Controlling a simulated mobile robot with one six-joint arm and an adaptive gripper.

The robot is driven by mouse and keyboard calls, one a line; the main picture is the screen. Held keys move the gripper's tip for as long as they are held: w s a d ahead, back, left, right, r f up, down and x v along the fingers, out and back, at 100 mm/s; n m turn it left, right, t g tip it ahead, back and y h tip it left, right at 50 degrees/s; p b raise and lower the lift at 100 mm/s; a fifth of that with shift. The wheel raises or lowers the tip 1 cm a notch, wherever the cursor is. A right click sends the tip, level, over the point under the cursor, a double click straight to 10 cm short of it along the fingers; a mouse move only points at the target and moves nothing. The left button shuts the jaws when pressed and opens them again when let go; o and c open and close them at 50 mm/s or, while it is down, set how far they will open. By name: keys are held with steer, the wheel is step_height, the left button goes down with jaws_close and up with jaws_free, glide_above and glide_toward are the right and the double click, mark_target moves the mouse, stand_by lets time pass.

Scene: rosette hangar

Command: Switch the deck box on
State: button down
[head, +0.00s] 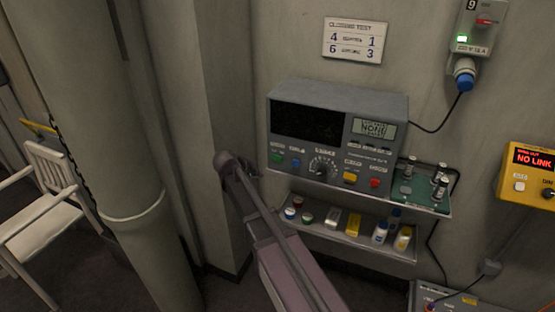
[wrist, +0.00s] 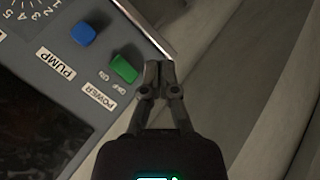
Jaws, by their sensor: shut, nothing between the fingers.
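The deck box (head: 338,130) is a grey case on the wall shelf in the head view, with a dark screen (head: 306,122) and a small lit display (head: 374,129) that seems to read NONE. Its green POWER switch (head: 277,158) is at the panel's lower left. The switch also shows in the wrist view (wrist: 124,69), with small on and off marks beside it. My gripper (wrist: 159,72) is shut and empty, its tips just right of the green switch near the panel's edge. I cannot tell whether they touch it. In the head view my gripper is mostly hidden behind my arm.
A blue PUMP switch (wrist: 82,34) sits close to the green one. A lower shelf (head: 350,238) holds several small bottles and caps. A green circuit board (head: 420,188) is right of the box. A yellow NO LINK unit (head: 527,172) hangs farther right. A thick column (head: 110,120) stands left.

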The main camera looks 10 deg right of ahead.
mark_target(276, 160)
steer(key=shift+w+d, duration=0.1)
stand_by(0.3)
steer(key=shift+w+d, duration=3)
steer(key=shift+w, duration=0.05)
steer(key=shift+w+d, duration=0.1)
steer(key=shift+w, duration=0.05)
steer(key=shift+w+d, duration=0.2)
steer(key=shift+w+d+r, duration=0.15)
steer(key=shift+w+d, duration=0.2)
steer(key=shift+w, duration=0.1)
stand_by(1.2)
steer(key=shift+s+a, duration=0.1)
steer(key=shift+a, duration=0.05)
steer(key=shift+s+a+f, duration=0.25)
steer(key=shift+a+f, duration=0.05)
steer(key=shift+a, duration=0.05)
steer(key=shift+s+a, duration=0.15)
steer(key=shift+s, duration=0.05)
steer(key=shift+s+a, duration=0.1)
steer(key=shift+s, duration=0.05)
